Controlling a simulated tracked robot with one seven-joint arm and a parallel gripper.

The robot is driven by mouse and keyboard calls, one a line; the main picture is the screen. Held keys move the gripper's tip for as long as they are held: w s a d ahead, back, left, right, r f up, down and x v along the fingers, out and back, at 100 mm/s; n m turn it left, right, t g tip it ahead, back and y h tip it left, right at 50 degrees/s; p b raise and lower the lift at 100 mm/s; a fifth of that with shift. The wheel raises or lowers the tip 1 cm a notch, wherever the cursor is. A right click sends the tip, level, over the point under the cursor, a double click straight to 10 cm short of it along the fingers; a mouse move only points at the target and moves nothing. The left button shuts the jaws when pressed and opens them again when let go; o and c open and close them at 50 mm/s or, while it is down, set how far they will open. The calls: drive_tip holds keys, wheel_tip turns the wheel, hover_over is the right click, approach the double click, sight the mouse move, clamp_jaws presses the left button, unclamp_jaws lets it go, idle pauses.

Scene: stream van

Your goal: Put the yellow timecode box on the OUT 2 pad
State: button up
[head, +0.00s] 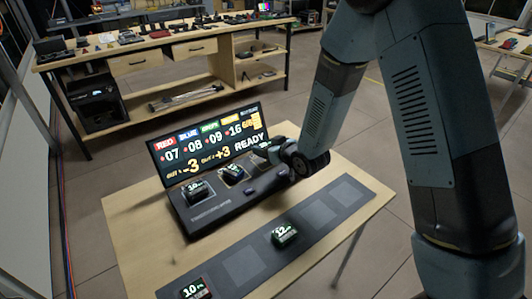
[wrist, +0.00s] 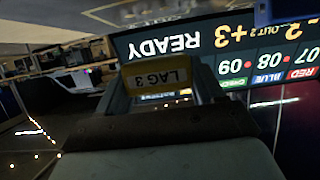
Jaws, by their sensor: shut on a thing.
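In the head view my gripper (head: 264,150) is at the right end of the dark console (head: 212,212), close to the display; the held box is mostly hidden there. A dark box (head: 197,190) and a blue-looking box (head: 233,171) sit on the console. I cannot read the OUT 2 pad marking or tell whether the held box touches the console.
The display (head: 208,145) stands behind the console, reading OUT 1 -3, OUT 2 +3 and READY. A green box (head: 284,236) and a reddish box (head: 195,289) sit on the grey strip (head: 330,205) in front; other squares are bare. A workbench (head: 150,60) stands behind.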

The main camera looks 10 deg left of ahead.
drive_tip(key=shift+w+a+f, duration=0.2)
drive_tip(key=shift+w+f, duration=0.15)
drive_tip(key=shift+f, duration=1.7)
drive_tip(key=shift+f, duration=0.1)
drive_tip(key=o, duration=1.1)
